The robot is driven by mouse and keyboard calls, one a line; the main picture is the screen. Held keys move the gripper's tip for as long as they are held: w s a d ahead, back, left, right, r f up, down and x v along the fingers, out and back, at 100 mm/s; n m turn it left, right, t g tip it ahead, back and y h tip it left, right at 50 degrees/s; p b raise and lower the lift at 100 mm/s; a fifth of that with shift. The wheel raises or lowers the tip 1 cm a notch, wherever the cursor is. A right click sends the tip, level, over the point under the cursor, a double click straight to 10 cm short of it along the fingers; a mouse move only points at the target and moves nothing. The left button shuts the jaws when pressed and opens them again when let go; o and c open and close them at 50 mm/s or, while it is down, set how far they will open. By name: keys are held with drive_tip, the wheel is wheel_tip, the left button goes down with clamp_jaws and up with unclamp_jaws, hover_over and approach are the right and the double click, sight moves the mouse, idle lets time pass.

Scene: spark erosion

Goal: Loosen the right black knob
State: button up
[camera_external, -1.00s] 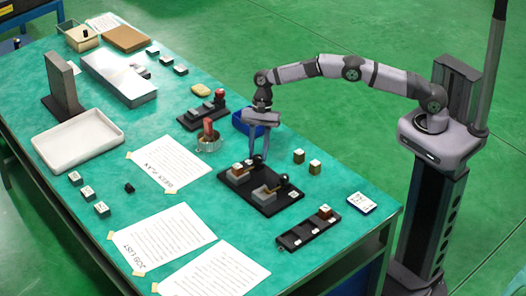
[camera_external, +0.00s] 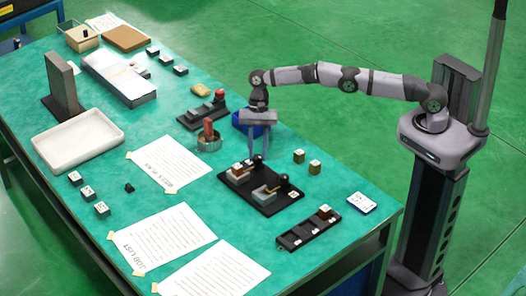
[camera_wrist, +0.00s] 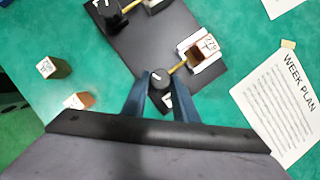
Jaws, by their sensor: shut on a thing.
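A black fixture plate (camera_external: 262,197) lies on the green table and carries two clamp stations, each with a black knob on a rod. The far knob (camera_external: 258,160) is between the fingers of my gripper (camera_external: 259,155). In the wrist view this knob (camera_wrist: 160,77) has a white mark on top, and a finger presses on each side of it. The other knob (camera_external: 284,180) stands free nearer the table's right edge; it shows at the top of the wrist view (camera_wrist: 108,12). A small brown-and-white block (camera_wrist: 205,50) sits at the end of the gripped knob's rod.
Two small labelled blocks (camera_external: 306,162) stand right of the plate. A dark tray (camera_external: 308,230) lies in front, a metal cup with a red part (camera_external: 209,138) behind. A blue bin (camera_external: 245,126) is behind my gripper. Paper sheets (camera_external: 167,163) lie to the left.

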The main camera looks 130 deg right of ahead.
drive_tip(key=o, duration=1.1)
drive_tip(key=shift+c, duration=0.2)
drive_tip(key=shift+r, duration=0.1)
drive_tip(key=shift+d+r, duration=0.1)
drive_tip(key=shift+r, duration=0.15)
drive_tip(key=p+v, duration=0.5)
drive_tip(key=v, duration=0.1)
drive_tip(key=shift+s+r, duration=0.2)
drive_tip(key=shift+r, duration=0.05)
drive_tip(key=shift+p, duration=0.4)
